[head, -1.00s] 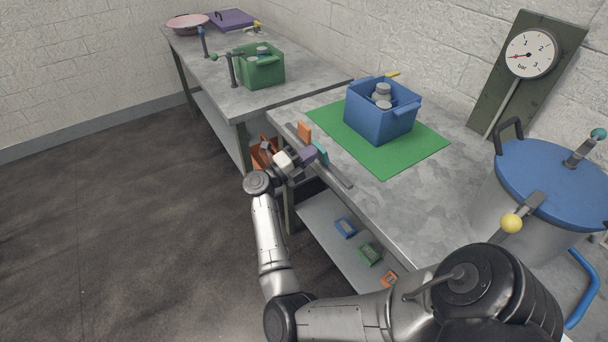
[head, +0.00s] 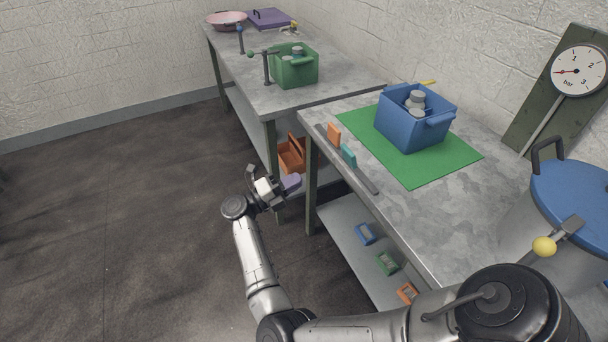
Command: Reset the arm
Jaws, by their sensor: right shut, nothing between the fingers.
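My right arm comes in from the lower right. My right gripper (head: 290,183) has a pale wrist block and purplish finger end; it is shut and empty. It hangs over the gap in front of the workbenches, left of the near bench's (head: 407,217) front edge, apart from everything. My left gripper is not in view.
A rail on the near bench's edge carries an orange block (head: 333,135) and a teal block (head: 349,156). A blue crate (head: 409,130) with bottles stands on a green mat (head: 440,172). An orange caddy (head: 292,157) sits beyond my gripper. The floor at left is clear.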

